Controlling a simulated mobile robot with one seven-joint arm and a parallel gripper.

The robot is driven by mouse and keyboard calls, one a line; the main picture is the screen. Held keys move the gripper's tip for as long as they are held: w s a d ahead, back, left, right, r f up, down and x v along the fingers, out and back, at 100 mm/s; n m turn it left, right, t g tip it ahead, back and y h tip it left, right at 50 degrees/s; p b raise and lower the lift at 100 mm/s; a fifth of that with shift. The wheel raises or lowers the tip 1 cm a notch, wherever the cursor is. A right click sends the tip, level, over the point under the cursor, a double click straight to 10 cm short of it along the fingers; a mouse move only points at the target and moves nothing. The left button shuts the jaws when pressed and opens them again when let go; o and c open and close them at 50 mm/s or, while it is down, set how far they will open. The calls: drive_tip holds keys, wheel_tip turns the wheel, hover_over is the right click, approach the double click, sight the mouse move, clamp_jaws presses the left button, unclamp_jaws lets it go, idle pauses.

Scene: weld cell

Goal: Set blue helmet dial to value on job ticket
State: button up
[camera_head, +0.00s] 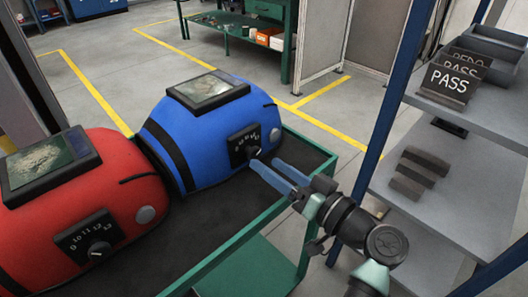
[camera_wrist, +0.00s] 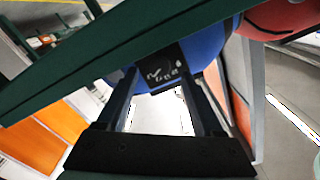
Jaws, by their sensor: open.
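The blue helmet (camera_head: 205,135) rests on the dark top of a green cart (camera_head: 270,232). A black dial plate (camera_head: 240,150) with white marks and a small knob is on its right side; the marks are too small to read surely. My gripper (camera_head: 264,162) is open, its two fingers pointing at the dial with the tips close to the knob. I cannot tell whether they touch it. In the wrist view the dial plate (camera_wrist: 165,73) shows tilted between the open fingers (camera_wrist: 165,85). I see no ticket I can identify as the job ticket.
A red helmet (camera_head: 82,195) with its own dial (camera_head: 90,240) stands left of the blue one. On the right, a grey shelf (camera_head: 405,215) behind a blue post holds dark signs reading PASS (camera_head: 450,83) and several dark blocks (camera_head: 415,172). A green workbench (camera_head: 235,20) stands behind.

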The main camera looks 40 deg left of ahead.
drive_tip(key=d, duration=0.9)
drive_tip(key=shift+s+d, duration=0.4)
drive_tip(key=w+d+r+m+t+h, duration=0.3)
drive_tip(key=w+d+r+t+h, duration=0.15)
drive_tip(key=r+t, duration=0.35)
drive_tip(key=w+d+r+m+t+h, duration=0.3)
drive_tip(key=w+r+t+h, duration=0.3)
drive_tip(key=r, duration=0.4)
drive_tip(key=s+d+r+m+t+h, duration=0.2)
drive_tip(key=s+d+r+t+h, duration=0.15)
drive_tip(key=s+r, duration=0.35)
drive_tip(key=s+d+r+m+t+h+p, duration=0.1)
drive_tip(key=s+d+r+t+h, duration=0.25)
drive_tip(key=r, duration=0.65)
drive_tip(key=s+d+r+m+t+h, duration=0.1)
drive_tip(key=s+d+r+m+t, duration=0.1)
drive_tip(key=s+r+t, duration=0.5)
wheel_tip(320, 180, up, 26)
drive_tip(key=w+g+p, duration=0.1)
drive_tip(key=w+p, duration=0.1)
drive_tip(key=p, duration=2.4)
drive_tip(key=shift+g, duration=0.4)
